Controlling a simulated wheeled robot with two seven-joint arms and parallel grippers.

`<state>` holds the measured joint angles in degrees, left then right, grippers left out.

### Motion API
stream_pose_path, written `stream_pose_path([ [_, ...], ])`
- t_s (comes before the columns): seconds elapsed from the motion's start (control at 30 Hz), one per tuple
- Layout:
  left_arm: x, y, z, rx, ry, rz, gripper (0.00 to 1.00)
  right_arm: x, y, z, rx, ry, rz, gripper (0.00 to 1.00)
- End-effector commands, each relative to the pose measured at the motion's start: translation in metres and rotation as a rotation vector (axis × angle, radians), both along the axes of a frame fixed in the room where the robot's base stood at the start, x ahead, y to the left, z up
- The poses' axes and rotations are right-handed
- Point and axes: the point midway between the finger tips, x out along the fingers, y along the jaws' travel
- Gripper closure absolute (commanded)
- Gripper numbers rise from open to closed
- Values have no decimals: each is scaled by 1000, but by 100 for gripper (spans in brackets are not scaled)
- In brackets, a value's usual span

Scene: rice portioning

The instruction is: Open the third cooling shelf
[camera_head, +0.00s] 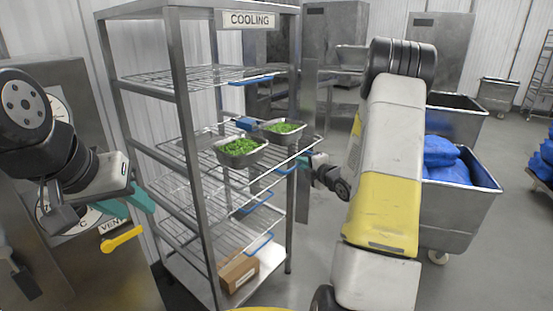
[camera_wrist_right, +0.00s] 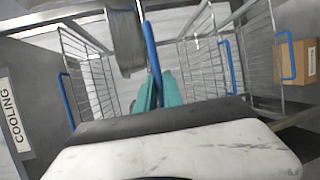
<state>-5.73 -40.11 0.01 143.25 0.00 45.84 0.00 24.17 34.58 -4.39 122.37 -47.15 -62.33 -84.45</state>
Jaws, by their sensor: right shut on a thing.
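The steel cooling rack (camera_head: 182,115), marked by a COOLING sign (camera_head: 249,19), holds several wire shelves with blue handles. The second shelf from the top (camera_head: 215,160) juts out past the front posts, further than the others. It carries two metal trays of green food, a near one (camera_head: 241,151) and a far one (camera_head: 284,129). My right gripper (camera_head: 303,160) is shut on its blue handle. In the right wrist view, the teal fingers (camera_wrist_right: 158,92) close around the blue handle (camera_wrist_right: 152,45). My left gripper (camera_head: 126,205) is open and empty, left of the rack.
The shelves below (camera_head: 190,195) look empty, with blue handles at their fronts. A cardboard box (camera_head: 239,273) sits at the rack's bottom. Metal bins (camera_head: 455,207) with blue bags stand right. A steel cabinet with a yellow handle (camera_head: 122,239) stands left.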

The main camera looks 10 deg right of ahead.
Motion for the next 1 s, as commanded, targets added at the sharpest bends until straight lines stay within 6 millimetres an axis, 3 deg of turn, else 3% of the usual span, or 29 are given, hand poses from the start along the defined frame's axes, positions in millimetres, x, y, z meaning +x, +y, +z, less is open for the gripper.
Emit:
stream_pose_path([
  [0.2, 0, 0, 0, 0, 0, 0, 64, -45, -36, -1, 0, 4, -5, 100],
  [0.5, 0, 0, 0, 0, 0, 0, 64, -86, -67, -1, 1, 3, -3, 100],
  [1.0, 0, 0, 0, 0, 0, 0, 64, -101, -78, -1, 0, 3, 2, 100],
])
